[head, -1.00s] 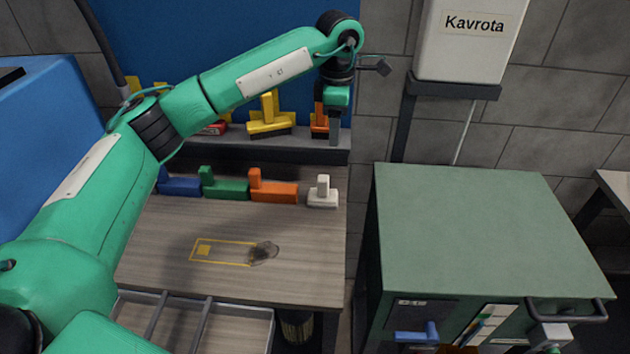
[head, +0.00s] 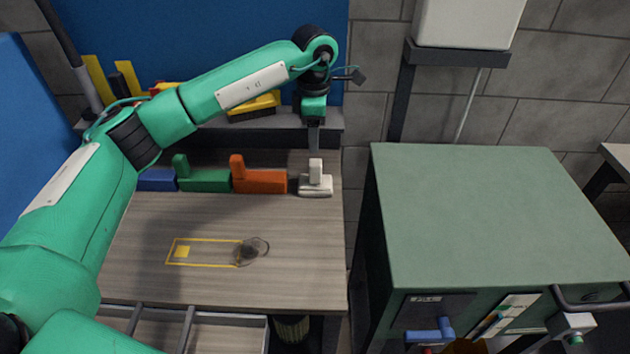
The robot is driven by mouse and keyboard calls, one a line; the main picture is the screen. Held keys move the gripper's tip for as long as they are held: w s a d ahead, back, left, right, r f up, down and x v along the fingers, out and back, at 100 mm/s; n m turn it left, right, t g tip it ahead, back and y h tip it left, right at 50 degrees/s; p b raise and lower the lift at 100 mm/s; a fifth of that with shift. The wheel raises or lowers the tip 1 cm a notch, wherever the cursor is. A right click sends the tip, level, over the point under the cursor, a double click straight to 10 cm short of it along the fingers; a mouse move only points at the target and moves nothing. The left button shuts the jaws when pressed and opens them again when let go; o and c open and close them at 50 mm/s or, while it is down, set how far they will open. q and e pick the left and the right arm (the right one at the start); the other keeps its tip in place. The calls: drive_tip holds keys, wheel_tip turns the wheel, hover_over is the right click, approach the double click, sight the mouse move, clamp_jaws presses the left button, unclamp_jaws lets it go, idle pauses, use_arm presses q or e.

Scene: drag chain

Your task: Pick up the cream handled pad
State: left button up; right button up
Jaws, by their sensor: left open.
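The cream handled pad (head: 315,188) stands at the right end of a row on the wooden bench (head: 200,285), its upright handle on top. My left gripper (head: 314,146) points down just above and behind the pad's handle, and its fingers overlap the handle top in the picture. It is open, and nothing shows between the fingers. I cannot tell whether it touches the handle. My right gripper is not in view.
An orange handled block (head: 262,182) stands close left of the pad, then a green one (head: 205,181) and a blue one (head: 156,180). A yellow outlined rectangle (head: 205,240) and dark stain mark the bench front. A green cabinet (head: 480,215) stands right.

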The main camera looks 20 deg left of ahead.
sight(315, 162)
use_arm(q)
wheel_tip(315, 162, down, 4)
drive_tip(key=shift+f, duration=0.25)
drive_tip(key=shift+f+p, duration=0.25)
drive_tip(key=shift+p, duration=0.15)
drive_tip(key=f, duration=0.2)
drive_tip(key=f+p, duration=0.1)
drive_tip(key=f, duration=0.1)
drive_tip(key=shift+s+d+f, duration=0.15)
drive_tip(key=shift+d+f, duration=0.05)
drive_tip(key=shift+f, duration=0.15)
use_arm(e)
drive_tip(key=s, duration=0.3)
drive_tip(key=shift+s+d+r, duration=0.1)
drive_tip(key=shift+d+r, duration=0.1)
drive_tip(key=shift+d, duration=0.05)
use_arm(q)
clamp_jaws()
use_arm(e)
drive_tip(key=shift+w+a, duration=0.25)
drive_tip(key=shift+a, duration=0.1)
